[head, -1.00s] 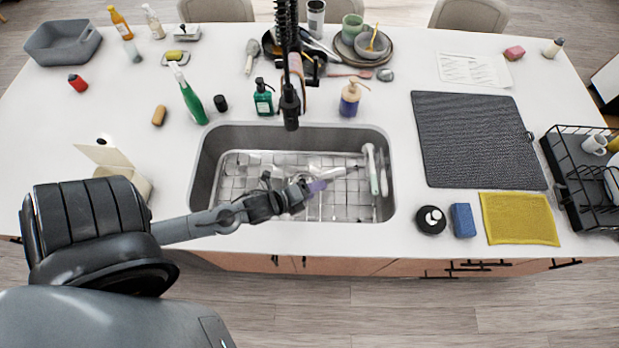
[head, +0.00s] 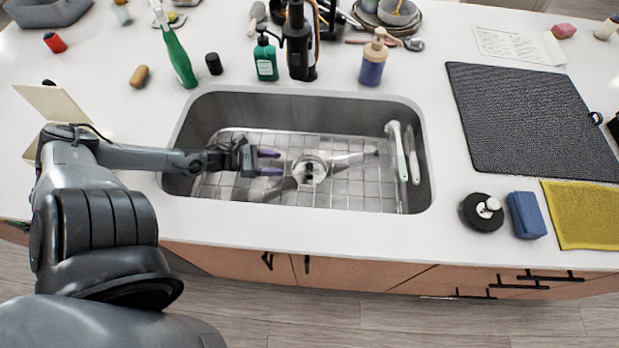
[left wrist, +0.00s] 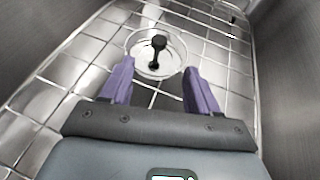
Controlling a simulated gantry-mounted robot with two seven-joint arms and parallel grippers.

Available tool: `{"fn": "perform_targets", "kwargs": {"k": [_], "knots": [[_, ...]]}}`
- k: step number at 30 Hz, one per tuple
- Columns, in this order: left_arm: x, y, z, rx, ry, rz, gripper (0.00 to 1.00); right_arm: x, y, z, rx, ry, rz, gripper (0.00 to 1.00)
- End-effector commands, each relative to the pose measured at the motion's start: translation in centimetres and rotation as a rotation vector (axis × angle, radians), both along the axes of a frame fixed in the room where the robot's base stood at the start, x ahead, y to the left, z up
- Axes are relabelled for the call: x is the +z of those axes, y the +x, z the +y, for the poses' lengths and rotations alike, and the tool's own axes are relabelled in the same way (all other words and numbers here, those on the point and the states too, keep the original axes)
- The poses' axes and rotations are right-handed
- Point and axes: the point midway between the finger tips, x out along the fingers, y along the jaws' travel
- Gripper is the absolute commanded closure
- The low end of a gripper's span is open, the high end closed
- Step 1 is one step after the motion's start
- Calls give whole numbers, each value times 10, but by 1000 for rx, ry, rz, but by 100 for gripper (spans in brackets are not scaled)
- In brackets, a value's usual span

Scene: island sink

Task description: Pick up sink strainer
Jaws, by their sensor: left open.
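The sink strainer (head: 309,170) is a round metal piece in the middle of the sink. In the left wrist view the strainer (left wrist: 156,54) shows a dark upright knob at its centre and lies ahead of the fingertips. My left gripper (head: 270,161) is inside the sink, to the left of the strainer and apart from it. Its two purple fingers are open with nothing between them, and in the left wrist view the gripper (left wrist: 159,72) points toward the strainer. My right gripper is not seen.
The sink (head: 200,110) has steep walls and a wire grid on its floor. A white-handled brush (head: 397,150) leans at its right end. A green soap bottle (head: 265,60) and a blue pump bottle (head: 373,62) stand behind it. A black dispenser (head: 482,212) and blue sponge (head: 526,214) sit right.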

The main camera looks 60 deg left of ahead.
Motion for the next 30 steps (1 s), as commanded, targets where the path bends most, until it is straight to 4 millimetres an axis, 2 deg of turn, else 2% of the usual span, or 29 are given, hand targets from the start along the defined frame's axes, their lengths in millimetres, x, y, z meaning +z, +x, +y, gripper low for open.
{"fn": "perform_targets", "kwargs": {"k": [9,20,30], "knots": [[-18,34,-11,-3,5,-4,39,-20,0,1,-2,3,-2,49],[-27,51,-18,-2,3,0,39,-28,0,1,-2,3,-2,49],[-46,82,-30,-2,4,-3,39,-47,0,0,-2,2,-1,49]]}}
